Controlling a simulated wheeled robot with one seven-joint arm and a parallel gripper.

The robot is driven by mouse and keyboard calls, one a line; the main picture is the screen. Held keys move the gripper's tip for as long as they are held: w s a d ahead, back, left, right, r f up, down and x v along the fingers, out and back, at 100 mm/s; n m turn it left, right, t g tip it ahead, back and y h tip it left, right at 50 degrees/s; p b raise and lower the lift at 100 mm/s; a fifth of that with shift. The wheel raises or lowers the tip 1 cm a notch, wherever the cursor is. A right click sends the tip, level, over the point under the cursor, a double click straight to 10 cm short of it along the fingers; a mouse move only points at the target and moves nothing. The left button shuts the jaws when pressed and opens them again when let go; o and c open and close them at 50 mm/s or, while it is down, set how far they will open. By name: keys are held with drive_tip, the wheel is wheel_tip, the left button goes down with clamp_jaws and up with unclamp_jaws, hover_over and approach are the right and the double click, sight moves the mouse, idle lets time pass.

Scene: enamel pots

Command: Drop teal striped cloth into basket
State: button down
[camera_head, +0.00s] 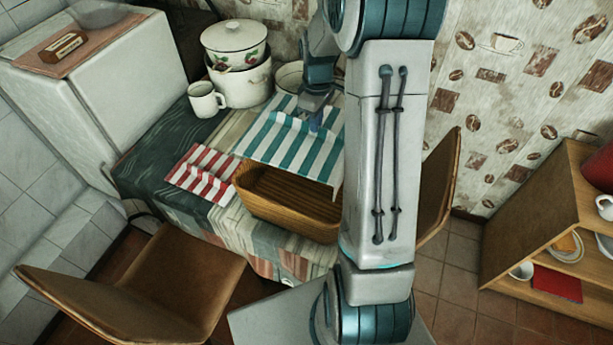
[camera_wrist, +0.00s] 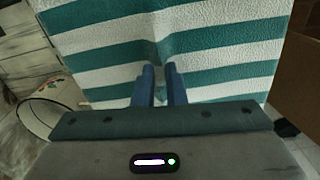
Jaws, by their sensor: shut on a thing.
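The teal and white striped cloth (camera_head: 290,142) is spread out at the back of the table, behind the basket, and its front edge meets or overhangs the basket's back rim. The brown basket (camera_head: 285,205) stands at the table's front edge, its visible inside empty. My gripper (camera_head: 318,120) is over the cloth's back right part. In the wrist view, my gripper's blue fingers (camera_wrist: 160,85) are close together on the cloth (camera_wrist: 200,45), which is creased between them. I cannot tell how high the cloth is held.
A red and white striped cloth (camera_head: 207,172) lies left of the basket. A white mug (camera_head: 206,100) and enamel pots (camera_head: 238,70) stand at the back left. A plate (camera_head: 289,76) is behind the teal cloth. Chairs (camera_head: 150,275) stand by the table.

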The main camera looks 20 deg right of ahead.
drive_tip(key=shift+f+b, duration=0.3)
drive_tip(key=shift+f, duration=0.6)
drive_tip(key=c, duration=1.4)
unclamp_jaws()
drive_tip(key=shift+r, duration=0.1)
wheel_tip(320, 180, up, 14)
drive_tip(key=b, duration=0.1)
drive_tip(key=shift+b, duration=0.4)
